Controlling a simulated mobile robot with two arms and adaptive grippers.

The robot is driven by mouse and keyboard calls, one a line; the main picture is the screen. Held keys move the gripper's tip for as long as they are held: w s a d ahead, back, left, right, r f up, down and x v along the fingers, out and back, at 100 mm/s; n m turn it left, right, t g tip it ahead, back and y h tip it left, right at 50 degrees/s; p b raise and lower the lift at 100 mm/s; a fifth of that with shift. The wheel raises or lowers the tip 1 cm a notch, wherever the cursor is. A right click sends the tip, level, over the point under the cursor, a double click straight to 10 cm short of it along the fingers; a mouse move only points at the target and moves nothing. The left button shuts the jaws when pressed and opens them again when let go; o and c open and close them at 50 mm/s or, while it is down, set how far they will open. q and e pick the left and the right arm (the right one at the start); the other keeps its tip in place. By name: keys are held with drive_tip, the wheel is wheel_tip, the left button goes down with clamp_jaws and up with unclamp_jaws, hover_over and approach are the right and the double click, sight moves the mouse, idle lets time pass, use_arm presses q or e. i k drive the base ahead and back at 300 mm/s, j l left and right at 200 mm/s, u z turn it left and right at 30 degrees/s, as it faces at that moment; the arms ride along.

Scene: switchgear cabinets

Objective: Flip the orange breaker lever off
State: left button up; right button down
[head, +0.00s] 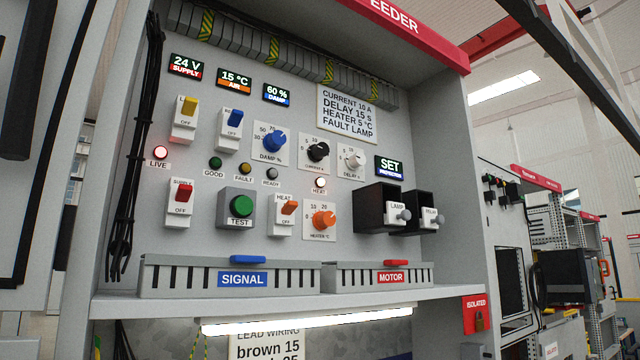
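The orange lever (289,207) is on a small white breaker plate (281,227) marked HEAT, in the lower row of the grey cabinet panel. It sits between the green TEST button (241,206) and the orange HEATER dial (323,219). The lever sticks out toward the upper part of its plate; its exact on or off position is too small to tell. Neither of my grippers is in the head view, and nothing touches the lever.
Similar breakers have yellow (190,105), blue (235,116) and red (184,191) levers. Black LAMP and relay modules (371,208) jut out at the right. The SIGNAL trunking (180,277) and MOTOR trunking (345,277) run below. Black cables (133,150) hang at the left.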

sight(290, 206)
drive_tip(key=k+z, duration=0.2)
drive_tip(key=z, duration=0.3)
drive_tip(key=k+l+z, duration=0.2)
drive_tip(key=z, duration=0.3)
